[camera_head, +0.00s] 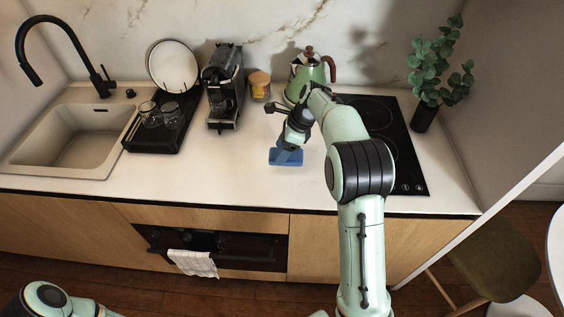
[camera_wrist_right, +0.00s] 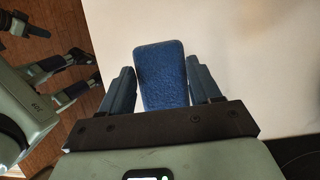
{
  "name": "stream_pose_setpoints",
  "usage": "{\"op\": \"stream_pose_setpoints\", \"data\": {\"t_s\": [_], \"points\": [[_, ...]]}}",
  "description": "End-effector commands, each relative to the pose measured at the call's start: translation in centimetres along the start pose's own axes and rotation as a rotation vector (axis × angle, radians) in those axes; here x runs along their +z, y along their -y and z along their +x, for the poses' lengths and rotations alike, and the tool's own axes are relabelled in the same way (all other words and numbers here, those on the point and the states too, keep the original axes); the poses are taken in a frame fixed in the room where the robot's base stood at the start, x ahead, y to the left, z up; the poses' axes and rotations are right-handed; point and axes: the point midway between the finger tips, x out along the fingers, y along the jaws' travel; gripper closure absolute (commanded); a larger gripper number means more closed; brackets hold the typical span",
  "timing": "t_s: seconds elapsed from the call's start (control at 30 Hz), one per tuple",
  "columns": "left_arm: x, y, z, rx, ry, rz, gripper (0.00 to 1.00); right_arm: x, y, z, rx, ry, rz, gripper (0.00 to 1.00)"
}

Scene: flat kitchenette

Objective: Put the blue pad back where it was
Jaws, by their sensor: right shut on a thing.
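The blue pad (camera_head: 286,157) is a small block over the white counter, in front of the kettle and to the right of the coffee machine. My right gripper (camera_head: 290,146) is shut on it from above. In the right wrist view the blue pad (camera_wrist_right: 161,75) sits between the two dark fingers of the right gripper (camera_wrist_right: 160,85). I cannot tell whether its underside touches the counter. Part of my left arm (camera_head: 45,300) shows at the bottom left of the head view. Its gripper is outside that view, and dark parts at the left of the wrist view are unclear.
A green kettle (camera_head: 309,75), a jar (camera_head: 259,86) and a coffee machine (camera_head: 223,90) stand behind the pad. A black tray (camera_head: 158,142) with glasses and the sink (camera_head: 80,140) are left. The hob (camera_head: 408,170) is right. The front counter strip is clear.

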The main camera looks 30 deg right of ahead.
Motion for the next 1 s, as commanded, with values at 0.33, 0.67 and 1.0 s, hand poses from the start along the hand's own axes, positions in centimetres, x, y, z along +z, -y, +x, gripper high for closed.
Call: {"op": "stream_pose_setpoints", "data": {"t_s": [0.33,0.67,1.0], "points": [[0.0,0.0,0.0,0.0,0.0,0.0,1.0,-1.3,0.0,3.1,0.002,0.0,0.001,0.66],[0.0,0.0,0.0,0.0,0.0,0.0,1.0,-2.5,0.2,5.9,-0.001,0.001,-0.001,0.66],[0.0,0.0,0.0,0.0,0.0,0.0,1.0,-2.5,0.1,5.9,0.0,0.0,-0.001,0.12]]}}
